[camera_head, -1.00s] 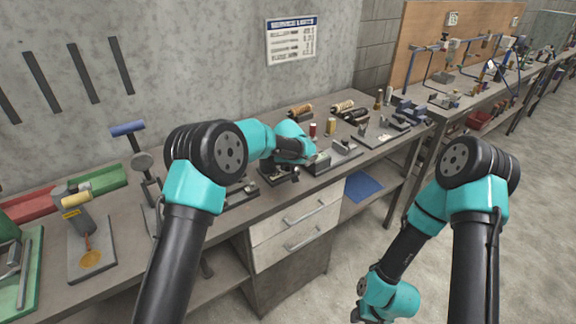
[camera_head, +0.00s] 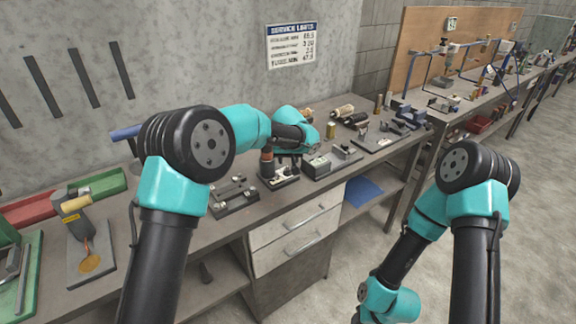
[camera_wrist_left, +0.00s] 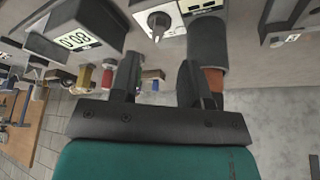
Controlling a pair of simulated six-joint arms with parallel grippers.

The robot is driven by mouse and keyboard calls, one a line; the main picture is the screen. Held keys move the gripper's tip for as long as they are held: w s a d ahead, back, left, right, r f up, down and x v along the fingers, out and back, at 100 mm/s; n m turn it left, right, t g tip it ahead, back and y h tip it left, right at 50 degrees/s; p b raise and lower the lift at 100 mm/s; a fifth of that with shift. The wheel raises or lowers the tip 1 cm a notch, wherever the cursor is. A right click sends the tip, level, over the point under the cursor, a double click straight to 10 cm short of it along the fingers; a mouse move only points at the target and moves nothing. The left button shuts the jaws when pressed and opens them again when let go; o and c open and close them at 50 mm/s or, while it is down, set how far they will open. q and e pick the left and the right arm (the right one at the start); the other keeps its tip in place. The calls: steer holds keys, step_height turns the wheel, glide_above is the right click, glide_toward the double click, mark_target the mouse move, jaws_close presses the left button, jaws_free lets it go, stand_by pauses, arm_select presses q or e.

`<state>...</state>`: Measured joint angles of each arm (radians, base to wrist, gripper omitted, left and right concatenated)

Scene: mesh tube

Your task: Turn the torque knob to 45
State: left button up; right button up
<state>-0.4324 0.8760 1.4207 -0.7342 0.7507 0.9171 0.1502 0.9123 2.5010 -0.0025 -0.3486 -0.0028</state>
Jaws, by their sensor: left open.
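A round knob with a pale pointer mark (camera_wrist_left: 158,22) sits on a white plate at the top of the left wrist view. A dark cylinder with an orange-brown end (camera_wrist_left: 208,42) stands beside it; in the head view this cylinder (camera_head: 266,164) is on a small dark base below my left wrist. A grey box with a numeric display (camera_wrist_left: 75,38) is to the knob's left; it also shows in the head view (camera_head: 317,166). My left gripper (camera_wrist_left: 158,84) is open, with nothing seen held. The right finger overlaps the cylinder in view; contact is unclear. My right gripper is out of view.
A dark fixture (camera_head: 234,196) lies left of the cylinder on the bench. Several fixtures and cylinders stand to the right, including a flat plate with parts (camera_head: 375,140). A red tray (camera_head: 30,208) and green tray (camera_head: 97,184) are at the left.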

arm_select(q)
steer(key=v, duration=0.9)
steer(key=shift+r, duration=0.15)
steer(key=shift+o, duration=0.2)
